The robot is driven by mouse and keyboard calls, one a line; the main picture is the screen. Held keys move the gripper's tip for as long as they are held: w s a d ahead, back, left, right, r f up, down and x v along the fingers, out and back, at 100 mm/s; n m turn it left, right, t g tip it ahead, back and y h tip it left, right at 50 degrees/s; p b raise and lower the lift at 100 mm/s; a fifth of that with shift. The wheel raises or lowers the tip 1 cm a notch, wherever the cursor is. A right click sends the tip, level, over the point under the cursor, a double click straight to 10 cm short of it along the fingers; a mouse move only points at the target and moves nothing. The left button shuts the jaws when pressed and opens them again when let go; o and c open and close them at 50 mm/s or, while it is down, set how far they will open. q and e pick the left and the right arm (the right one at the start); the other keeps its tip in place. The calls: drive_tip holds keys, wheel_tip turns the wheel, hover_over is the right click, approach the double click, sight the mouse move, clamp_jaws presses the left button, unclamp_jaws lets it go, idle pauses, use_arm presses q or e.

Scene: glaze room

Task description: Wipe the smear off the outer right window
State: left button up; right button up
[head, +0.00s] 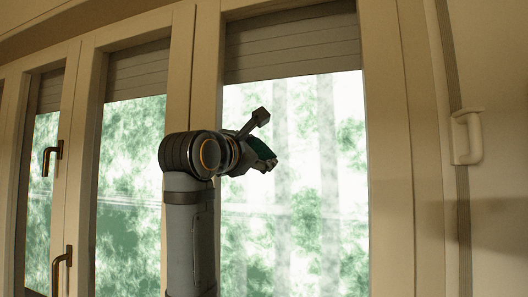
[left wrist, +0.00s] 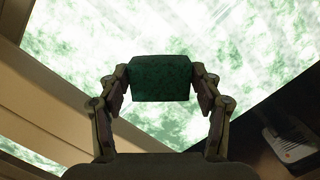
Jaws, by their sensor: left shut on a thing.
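The outer right window (head: 310,190) fills the middle right of the head view, with bright trees behind the glass. I cannot make out a clear smear on it; pale vertical bands and faint lines show there. My left gripper (head: 264,155) is raised in front of this pane. In the left wrist view my left gripper (left wrist: 160,80) is shut on a dark green block-like wiper (left wrist: 160,78), held between both fingertips. My right gripper is not in view.
A rolled shutter (head: 292,42) covers the top of the right window. Another window pane (head: 130,190) and dark handles (head: 62,270) are to the left. A pale strap holder (head: 467,137) sits on the right wall beside a strap.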

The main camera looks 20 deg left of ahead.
use_arm(q)
drive_tip(key=shift+d, duration=0.2)
drive_tip(key=shift+s+d, duration=0.1)
drive_tip(key=shift+s, duration=0.2)
drive_tip(key=s+b, duration=0.2)
drive_tip(key=s, duration=0.3)
drive_tip(key=shift+s, duration=0.25)
drive_tip(key=s+b, duration=0.1)
drive_tip(key=s, duration=0.2)
drive_tip(key=shift+a, duration=0.2)
drive_tip(key=shift+w, duration=0.15)
